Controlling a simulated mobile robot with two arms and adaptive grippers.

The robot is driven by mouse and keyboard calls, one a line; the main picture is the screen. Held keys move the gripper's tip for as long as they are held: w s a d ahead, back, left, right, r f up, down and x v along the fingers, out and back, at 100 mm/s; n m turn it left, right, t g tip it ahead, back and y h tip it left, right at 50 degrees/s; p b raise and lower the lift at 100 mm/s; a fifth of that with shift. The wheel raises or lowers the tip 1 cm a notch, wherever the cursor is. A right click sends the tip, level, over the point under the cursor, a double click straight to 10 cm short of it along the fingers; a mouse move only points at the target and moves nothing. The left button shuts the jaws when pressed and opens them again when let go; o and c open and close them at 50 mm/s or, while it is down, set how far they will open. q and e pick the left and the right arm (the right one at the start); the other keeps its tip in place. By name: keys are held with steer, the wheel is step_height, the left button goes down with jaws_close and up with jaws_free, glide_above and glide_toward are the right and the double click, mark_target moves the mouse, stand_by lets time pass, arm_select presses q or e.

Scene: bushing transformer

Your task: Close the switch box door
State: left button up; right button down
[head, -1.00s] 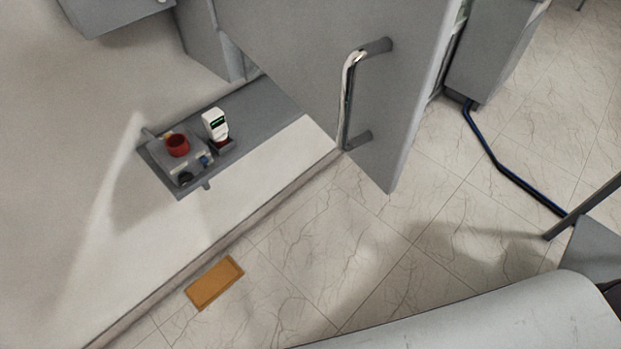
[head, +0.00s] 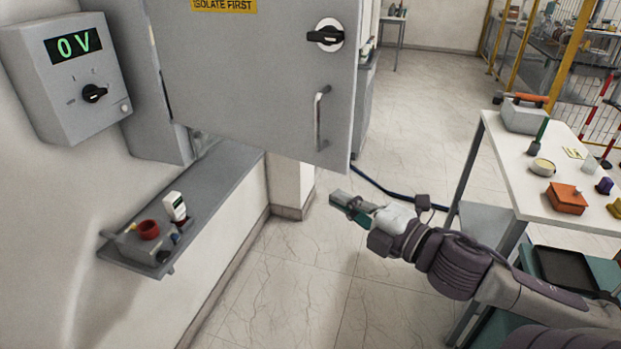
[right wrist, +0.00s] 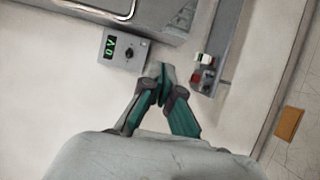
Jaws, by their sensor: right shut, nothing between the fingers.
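The switch box door (head: 240,75) is a large grey panel standing open, swung out from the wall side. It carries a vertical silver handle (head: 320,118) and a black rotary knob (head: 326,36) on a white plate, with a yellow label (head: 224,4) at the top. My right gripper (head: 337,198) is shut and empty, below and slightly right of the handle, apart from the door in the head view. In the right wrist view its closed fingers (right wrist: 161,73) point toward the wall side. My left gripper is out of view.
A meter box (head: 60,75) reading 0 V hangs at left. A white table (head: 500,160) with several items stands at right. A blue cable (head: 385,188) lies on the floor (head: 310,280).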

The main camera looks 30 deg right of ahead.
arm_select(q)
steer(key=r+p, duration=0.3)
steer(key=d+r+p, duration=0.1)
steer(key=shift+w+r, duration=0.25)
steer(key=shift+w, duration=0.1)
arm_select(e)
steer(key=w+d, duration=0.1)
steer(key=w, duration=1.1)
steer(key=shift+d+f, duration=0.2)
steer(key=shift+d, duration=0.1)
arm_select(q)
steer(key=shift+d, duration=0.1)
